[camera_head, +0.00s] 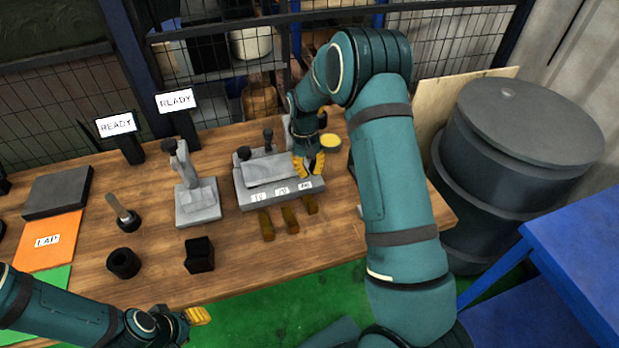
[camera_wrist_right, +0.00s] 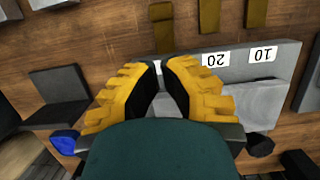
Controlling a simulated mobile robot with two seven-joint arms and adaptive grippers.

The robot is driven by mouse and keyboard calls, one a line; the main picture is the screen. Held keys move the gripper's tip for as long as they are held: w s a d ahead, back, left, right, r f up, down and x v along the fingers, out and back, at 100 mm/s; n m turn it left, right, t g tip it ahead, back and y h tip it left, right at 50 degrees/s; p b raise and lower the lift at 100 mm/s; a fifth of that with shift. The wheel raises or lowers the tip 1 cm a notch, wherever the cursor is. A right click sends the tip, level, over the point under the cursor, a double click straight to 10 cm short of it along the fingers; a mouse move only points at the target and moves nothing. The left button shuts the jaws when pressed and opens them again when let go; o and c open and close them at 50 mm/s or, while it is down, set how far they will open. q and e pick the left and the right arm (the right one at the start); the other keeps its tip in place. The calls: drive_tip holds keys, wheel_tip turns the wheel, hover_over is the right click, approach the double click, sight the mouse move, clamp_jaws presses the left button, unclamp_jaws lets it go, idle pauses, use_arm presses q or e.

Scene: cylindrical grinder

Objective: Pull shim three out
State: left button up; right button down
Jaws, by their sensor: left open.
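Three brass shims jut from the front of a grey block (camera_head: 250,201) with white number tags. The right-hand shim (camera_head: 311,204) lines up with the third tag; it is the left one in the wrist view (camera_wrist_right: 163,35). The middle shim (camera_head: 290,221) and left shim (camera_head: 266,226) lie beside it. My right gripper (camera_head: 309,165) is over the block's right end, above the third tag, with nothing visible between its yellow fingers (camera_wrist_right: 160,68). My left gripper (camera_head: 197,316) is open and empty near the table's front edge.
A grey stand (camera_head: 198,204), a black cube (camera_head: 199,255), a black ring (camera_head: 123,263) and a handled tool (camera_head: 124,214) stand left of the block. A yellow-topped round item (camera_head: 330,141) is behind my right gripper.

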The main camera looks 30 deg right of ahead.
sight(311, 194)
use_arm(q)
drive_tip(key=shift+s+f+b, duration=0.1)
drive_tip(key=shift+f+b, duration=0.3)
drive_tip(key=shift+f, duration=0.05)
use_arm(e)
drive_tip(key=x, duration=0.8)
drive_tip(key=shift+f, duration=0.3)
